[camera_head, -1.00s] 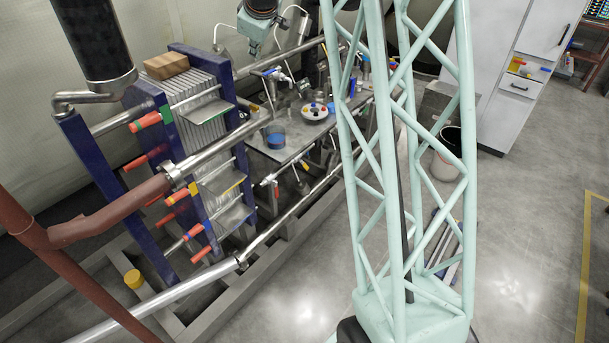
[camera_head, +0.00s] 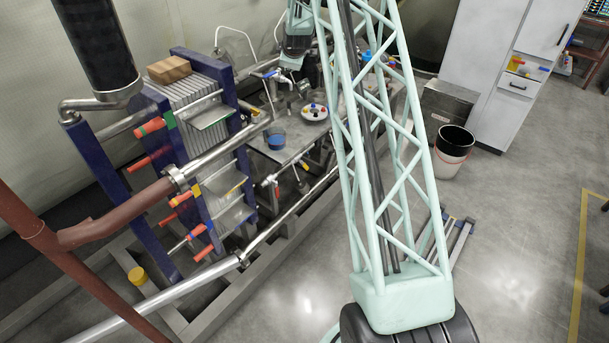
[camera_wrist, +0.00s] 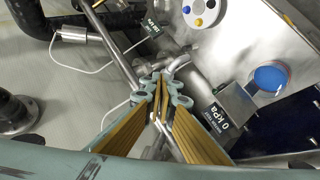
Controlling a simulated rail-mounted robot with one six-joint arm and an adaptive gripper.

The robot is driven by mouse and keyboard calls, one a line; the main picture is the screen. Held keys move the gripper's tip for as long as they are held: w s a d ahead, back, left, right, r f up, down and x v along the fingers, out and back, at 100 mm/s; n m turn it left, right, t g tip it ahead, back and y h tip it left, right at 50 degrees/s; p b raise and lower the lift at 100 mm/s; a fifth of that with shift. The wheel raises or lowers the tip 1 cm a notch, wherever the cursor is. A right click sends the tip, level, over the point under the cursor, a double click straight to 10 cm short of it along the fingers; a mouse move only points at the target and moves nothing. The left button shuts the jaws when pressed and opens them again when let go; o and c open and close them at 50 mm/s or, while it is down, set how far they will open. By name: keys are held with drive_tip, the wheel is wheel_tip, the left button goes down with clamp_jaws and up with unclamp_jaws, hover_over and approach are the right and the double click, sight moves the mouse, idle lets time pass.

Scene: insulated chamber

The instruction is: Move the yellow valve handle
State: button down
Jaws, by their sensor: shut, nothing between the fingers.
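No yellow valve handle shows clearly. In the head view a small yellow piece (camera_head: 306,166) sits on pipework below the bench's front edge; I cannot tell whether it is the handle. My gripper (camera_wrist: 160,88) fills the lower middle of the wrist view, its gold-padded fingers together with nothing between them. Metal rods and a pipe lie just beyond its fingertips, and I cannot tell whether they touch. In the head view my wrist hangs above the back of the bench, and its fingers are not clear.
The metal bench (camera_head: 262,150) carries a blue container (camera_head: 275,138) and a round white holder (camera_head: 314,112) with coloured pieces. A plate stack in a blue frame (camera_head: 235,160) stands left of it. A 0 kPa gauge label (camera_wrist: 217,117) is near my fingers.

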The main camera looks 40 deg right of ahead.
drive_tip(key=s+d+f+n+h+p, duration=0.2)
drive_tip(key=d+f+p, duration=0.2)
drive_tip(key=d+f, duration=1.5)
drive_tip(key=s+d+f+n+h+p, duration=0.1)
drive_tip(key=s+d+f, duration=0.25)
drive_tip(key=f, duration=0.35)
drive_tip(key=s+d+f+n+h+p, duration=0.1)
drive_tip(key=s+d+f, duration=0.25)
drive_tip(key=f, duration=0.25)
drive_tip(key=s+d+f+h+p, duration=0.1)
drive_tip(key=s+d+f, duration=0.25)
drive_tip(key=f, duration=0.35)
drive_tip(key=s+a+f+n+t+h+b, duration=0.1)
drive_tip(key=a+f+n+t+h+b, duration=0.2)
drive_tip(key=a+f, duration=0.95)
drive_tip(key=s+a+f+t+b, duration=0.2)
drive_tip(key=a+f, duration=0.1)
drive_tip(key=a, duration=0.6)
drive_tip(key=s+a+f+t+y+b, duration=0.1)
drive_tip(key=s+a+f+t+b, duration=0.1)
drive_tip(key=a, duration=0.7)
drive_tip(key=s+a+f+n+t+y+b, duration=0.1)
drive_tip(key=s+a+f+t+b, duration=0.1)
drive_tip(key=a, duration=0.6)
drive_tip(key=shift+s+a+f+t, duration=0.4)
drive_tip(key=shift+s+f+t, duration=0.25)
drive_tip(key=shift+f+t, duration=0.2)
